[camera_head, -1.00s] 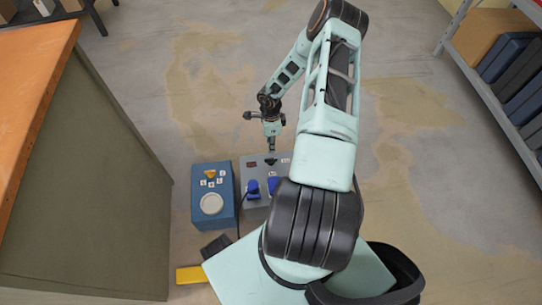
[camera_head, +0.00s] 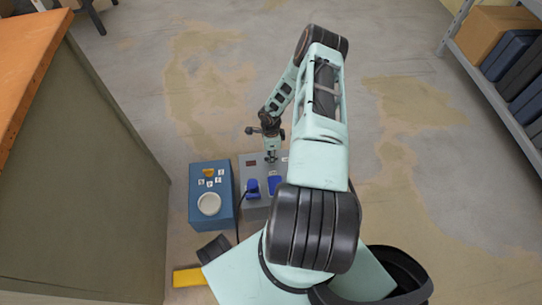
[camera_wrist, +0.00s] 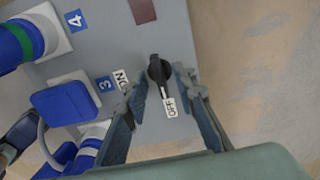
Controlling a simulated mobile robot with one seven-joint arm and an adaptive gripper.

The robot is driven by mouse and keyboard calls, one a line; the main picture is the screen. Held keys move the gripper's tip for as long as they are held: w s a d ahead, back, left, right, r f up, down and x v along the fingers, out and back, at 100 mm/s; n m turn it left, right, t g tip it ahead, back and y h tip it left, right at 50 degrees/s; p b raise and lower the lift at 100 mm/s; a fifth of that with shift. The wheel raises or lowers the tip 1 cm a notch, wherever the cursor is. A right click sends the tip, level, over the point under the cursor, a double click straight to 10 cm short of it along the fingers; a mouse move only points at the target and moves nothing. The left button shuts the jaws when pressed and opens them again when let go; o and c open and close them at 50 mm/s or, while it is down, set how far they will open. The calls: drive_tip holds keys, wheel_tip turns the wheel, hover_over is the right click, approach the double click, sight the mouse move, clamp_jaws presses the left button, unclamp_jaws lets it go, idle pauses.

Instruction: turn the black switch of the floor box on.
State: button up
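The grey floor box (camera_head: 256,213) stands on the floor below my arm in the head view, and its top fills much of the wrist view (camera_wrist: 85,50). My gripper (camera_wrist: 160,82) is open, with one finger on each side of the knob. I cannot tell whether a finger touches it. In the head view my gripper (camera_head: 271,157) hides the switch.
A blue box (camera_head: 226,212) with a white round cap (camera_head: 209,204) stands just left. Blue plugs (camera_wrist: 64,102) sit beside the switch. An orange-topped cabinet (camera_head: 90,170) is at left, a shelf (camera_head: 490,95) at right. The floor beyond is open.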

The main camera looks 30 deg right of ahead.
drive_tip(key=shift+c, duration=0.2)
clamp_jaws()
drive_tip(key=m, duration=0.3)
drive_tip(key=shift+m, duration=0.4)
drive_tip(key=m, duration=0.3)
drive_tip(key=shift+m, duration=0.4)
drive_tip(key=m, duration=0.5)
drive_tip(key=shift+p, duration=0.3)
drive_tip(key=m, duration=0.5)
drive_tip(key=shift+m, duration=0.3)
